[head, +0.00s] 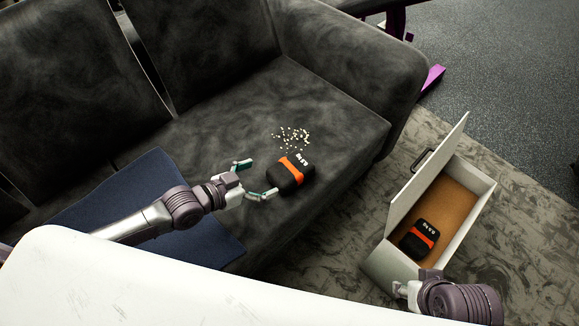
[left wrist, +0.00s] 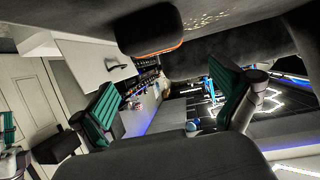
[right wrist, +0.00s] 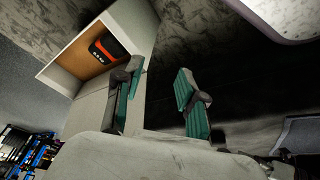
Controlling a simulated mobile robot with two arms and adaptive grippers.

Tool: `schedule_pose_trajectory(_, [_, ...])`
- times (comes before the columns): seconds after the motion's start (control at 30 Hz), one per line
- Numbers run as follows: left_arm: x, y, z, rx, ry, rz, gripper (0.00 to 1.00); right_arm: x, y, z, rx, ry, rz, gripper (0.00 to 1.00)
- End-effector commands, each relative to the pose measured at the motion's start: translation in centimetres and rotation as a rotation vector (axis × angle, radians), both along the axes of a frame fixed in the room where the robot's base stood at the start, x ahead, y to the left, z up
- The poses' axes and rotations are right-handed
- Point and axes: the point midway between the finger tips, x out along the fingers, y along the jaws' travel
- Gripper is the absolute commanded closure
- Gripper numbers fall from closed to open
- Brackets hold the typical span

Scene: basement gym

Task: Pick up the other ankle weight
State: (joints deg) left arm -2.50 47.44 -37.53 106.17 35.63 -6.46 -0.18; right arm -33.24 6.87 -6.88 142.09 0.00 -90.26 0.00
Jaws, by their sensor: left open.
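One ankle weight (head: 290,172), black with an orange band, lies on the dark sofa seat. My left gripper (head: 262,178) is open beside it, fingers pointing at its left side with the weight just beyond the tips. In the left wrist view the weight (left wrist: 148,30) shows at the top, between and above the spread fingers (left wrist: 163,88). The second ankle weight (head: 420,238) lies in an open white box (head: 478,212) on the floor, and it also shows in the right wrist view (right wrist: 103,50). My right gripper (right wrist: 158,75) is open and empty near the box.
Pale crumbs (head: 292,138) lie on the sofa seat (head: 340,120) behind the weight. A navy cloth or mat (head: 120,195) covers the seat's left part. The sofa armrest (head: 350,60) rises behind. A white surface (head: 150,285) fills the front left. The box's lid (head: 428,170) stands open.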

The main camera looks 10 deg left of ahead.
Motion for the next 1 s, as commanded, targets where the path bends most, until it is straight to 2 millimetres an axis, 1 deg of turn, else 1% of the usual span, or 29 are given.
schedule_pose_trajectory(0.03, [1.0,-0.7,-0.7,-0.003,-0.005,0.002,0.0,0.5,0.1,-0.6,0.004,-0.023,0.002,0.6])
schedule_pose_trajectory(0.1, [2.1,-1.7,-1.2,-0.004,-0.005,0.0,0.0,1.1,0.3,-0.8,0.01,-0.05,0.004,0.6])
schedule_pose_trajectory(0.2, [2.9,-2.2,-1.6,-0.001,-0.002,0.001,0.0,3.0,0.9,-0.2,0.029,-0.142,0.012,0.6])
schedule_pose_trajectory(0.33, [3.6,-2.8,-2.0,0.001,-0.001,0.001,0.0,4.5,1.3,0.4,0.044,-0.217,0.018,0.6])
schedule_pose_trajectory(0.57, [4.1,-3.4,-2.3,-0.001,-0.001,0.0,0.0,5.9,1.8,0.9,0.06,-0.289,0.024,0.6])
schedule_pose_trajectory(0.67, [4.7,-4.0,-2.9,-0.001,0.001,0.0,0.0,7.3,2.3,1.5,0.078,-0.371,0.031,0.6])
schedule_pose_trajectory(0.8, [5.7,-5.0,-3.6,-0.002,-0.001,0.001,0.0,9.8,3.2,3.1,0.109,-0.52,0.041,0.6])
schedule_pose_trajectory(0.9, [6.5,-5.6,-4.0,0.0,-0.001,0.001,0.0,11.1,3.7,4.3,0.129,-0.612,0.048,0.6])
schedule_pose_trajectory(1.0, [7.0,-6.0,-4.2,0.0,0.0,0.0,0.0,12.0,4.1,5.2,0.145,-0.676,0.052,0.6])
